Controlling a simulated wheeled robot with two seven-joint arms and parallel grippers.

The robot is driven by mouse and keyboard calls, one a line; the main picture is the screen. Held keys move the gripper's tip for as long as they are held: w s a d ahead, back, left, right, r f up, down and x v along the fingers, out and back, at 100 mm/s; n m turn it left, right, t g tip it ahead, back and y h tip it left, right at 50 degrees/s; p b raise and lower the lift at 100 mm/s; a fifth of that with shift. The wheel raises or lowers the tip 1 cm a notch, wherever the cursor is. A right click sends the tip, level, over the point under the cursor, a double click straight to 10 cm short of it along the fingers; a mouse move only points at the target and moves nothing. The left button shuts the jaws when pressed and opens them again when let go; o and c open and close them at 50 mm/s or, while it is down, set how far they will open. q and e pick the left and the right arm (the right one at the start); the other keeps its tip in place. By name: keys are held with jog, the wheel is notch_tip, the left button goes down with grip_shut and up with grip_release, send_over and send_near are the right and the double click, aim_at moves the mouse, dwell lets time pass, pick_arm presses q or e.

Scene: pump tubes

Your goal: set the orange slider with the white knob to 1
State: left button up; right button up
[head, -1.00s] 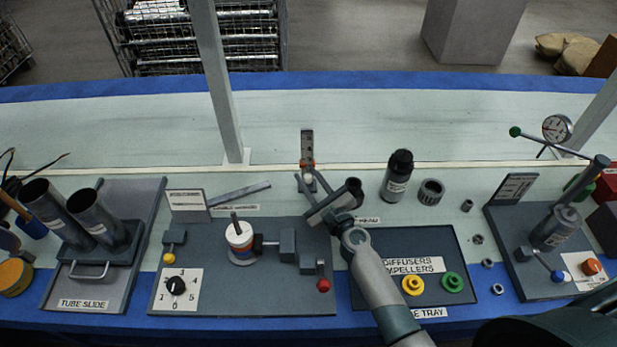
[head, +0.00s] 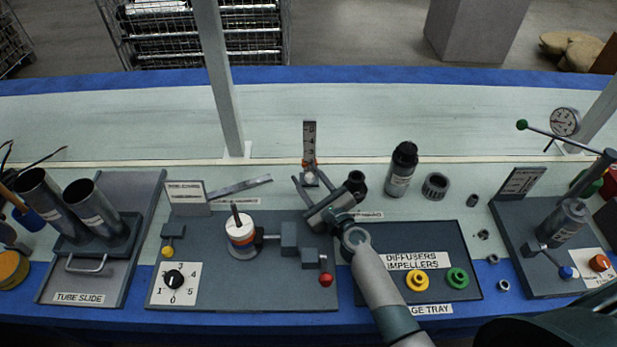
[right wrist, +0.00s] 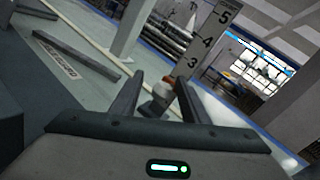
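The orange slider (head: 315,163) sits low on an upright grey scale post (head: 309,136) with dark numbers, behind the middle panel. Its white knob (head: 310,179) faces my right gripper. In the right wrist view, the white knob (right wrist: 158,100) lies between the two fingers, and a little of the orange slider (right wrist: 171,83) shows behind. The scale (right wrist: 206,45) reads 5, 4 and 3 there; the slider is below the 3, and lower marks are hidden. My right gripper (head: 310,183) is open around the knob; I cannot tell whether a finger touches it. My left gripper is not in view.
A dark round pot (head: 355,184) stands close to the right of my gripper. A black-capped bottle (head: 401,170) is further right. A flat grey bar (head: 240,188) lies to the left. The diffuser tray (head: 465,240) and the panel (head: 210,293) are in front.

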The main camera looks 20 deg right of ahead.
jog(key=shift+d, duration=0.2)
jog(key=shift+s+d, duration=0.1)
jog(key=shift+s, duration=0.5)
jog(key=s, duration=0.3)
jog(key=s+d, duration=0.1)
jog(key=s, duration=0.2)
jog(key=shift+s+d+f+b, duration=0.15)
jog(key=shift+s+d+b, duration=0.05)
jog(key=shift+s+b, duration=0.2)
jog(key=s, duration=0.2)
jog(key=s+d+b, duration=0.1)
jog(key=s, duration=0.2)
jog(key=s+b, duration=0.1)
jog(key=s, duration=0.2)
jog(key=shift+d, duration=0.15)
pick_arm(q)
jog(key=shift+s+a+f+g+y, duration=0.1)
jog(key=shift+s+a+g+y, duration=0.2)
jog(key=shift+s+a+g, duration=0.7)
pick_arm(e)
jog(key=shift+s+d, duration=0.1)
jog(key=shift+s, duration=0.45)
